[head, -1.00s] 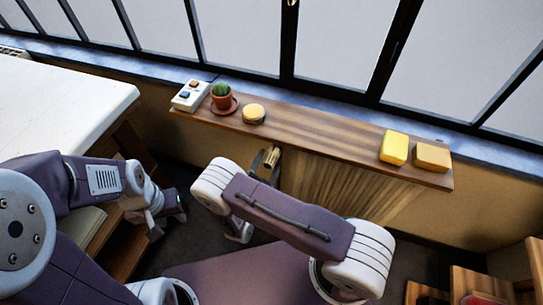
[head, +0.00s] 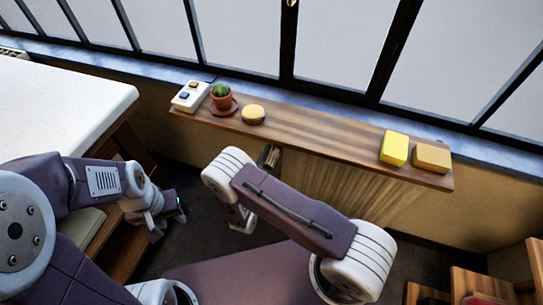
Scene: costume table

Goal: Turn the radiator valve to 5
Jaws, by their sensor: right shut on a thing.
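The ribbed radiator (head: 335,185) stands under the wooden shelf, against the wall. My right gripper (head: 269,157) is at its upper left end, just below the shelf edge, and is shut on the radiator valve there. Only a small dark and brownish bit shows at that spot. The valve's dial and numbers are hidden behind my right wrist, so its setting cannot be read. My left gripper (head: 176,207) hangs low at the left, beside the white-topped table and away from the radiator. It is too small to tell whether its jaws are open.
The shelf (head: 310,138) holds a white box with coloured buttons (head: 190,96), a potted cactus (head: 221,96), a round yellow-topped thing (head: 253,114), a yellow block (head: 394,148) and a tan block (head: 431,157). The white tabletop (head: 60,110) is at left. Wooden boxes (head: 480,285) stand lower right.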

